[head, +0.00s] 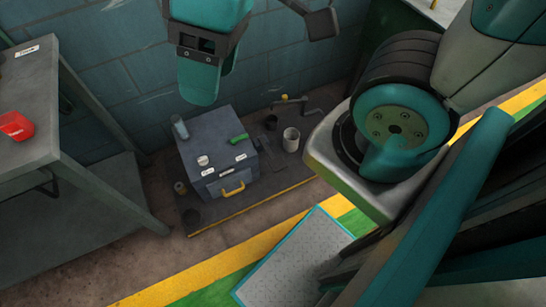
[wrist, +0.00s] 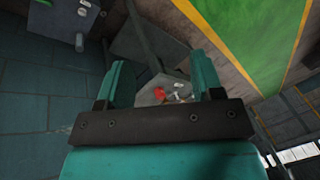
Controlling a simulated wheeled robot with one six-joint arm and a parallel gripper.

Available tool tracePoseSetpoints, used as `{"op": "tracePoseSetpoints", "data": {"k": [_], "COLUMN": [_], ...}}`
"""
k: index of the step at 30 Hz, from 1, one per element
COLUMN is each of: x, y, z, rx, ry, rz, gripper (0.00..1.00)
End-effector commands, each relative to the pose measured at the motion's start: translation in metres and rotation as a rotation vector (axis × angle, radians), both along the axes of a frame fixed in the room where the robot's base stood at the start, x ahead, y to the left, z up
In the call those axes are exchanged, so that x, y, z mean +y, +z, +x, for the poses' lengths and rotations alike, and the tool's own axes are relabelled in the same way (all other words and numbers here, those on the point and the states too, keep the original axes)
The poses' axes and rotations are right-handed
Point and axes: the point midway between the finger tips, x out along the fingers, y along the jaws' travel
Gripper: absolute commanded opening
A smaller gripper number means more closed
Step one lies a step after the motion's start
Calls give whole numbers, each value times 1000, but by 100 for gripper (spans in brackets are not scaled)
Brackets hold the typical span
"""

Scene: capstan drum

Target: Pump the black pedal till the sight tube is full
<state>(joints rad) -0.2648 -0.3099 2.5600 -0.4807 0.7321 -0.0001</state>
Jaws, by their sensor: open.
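A grey box (head: 215,150) stands on a low dark platform against the wall in the head view. A pale, see-through tube (head: 180,127), which looks like the sight tube, stands at the box's back left corner; its level is too small to read. A small black part (head: 270,122) right of the box may be the black pedal; I cannot be sure. My gripper (head: 203,88) hangs high at the top of the head view, apart from the box. In the wrist view its two fingers (wrist: 160,85) are spread, with nothing between them.
The box has a green lever (head: 238,139) and a yellow handle (head: 232,188). A pale cup (head: 291,140) and a yellow-handled pipe (head: 287,98) are to its right. A grey table (head: 45,85) with a red container (head: 16,126) stands left.

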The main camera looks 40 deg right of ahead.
Motion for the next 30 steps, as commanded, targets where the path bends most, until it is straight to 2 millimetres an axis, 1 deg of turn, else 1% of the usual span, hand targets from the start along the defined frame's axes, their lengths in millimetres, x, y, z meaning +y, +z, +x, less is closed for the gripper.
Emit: {"op": "tracePoseSetpoints", "data": {"k": [1,2,3,5,6,7,8,30], "x": [0,0,0,0,0,0,0,0], "y": [0,0,0,0,0,0,0,0], "z": [0,0,0,0,0,0,0,0], "rx": [0,0,0,0,0,0,0,0], "ry": [0,0,0,0,0,0,0,0], "rz": [0,0,0,0,0,0,0,0], "gripper": [49,42,33,19,10,3,0,0]}}
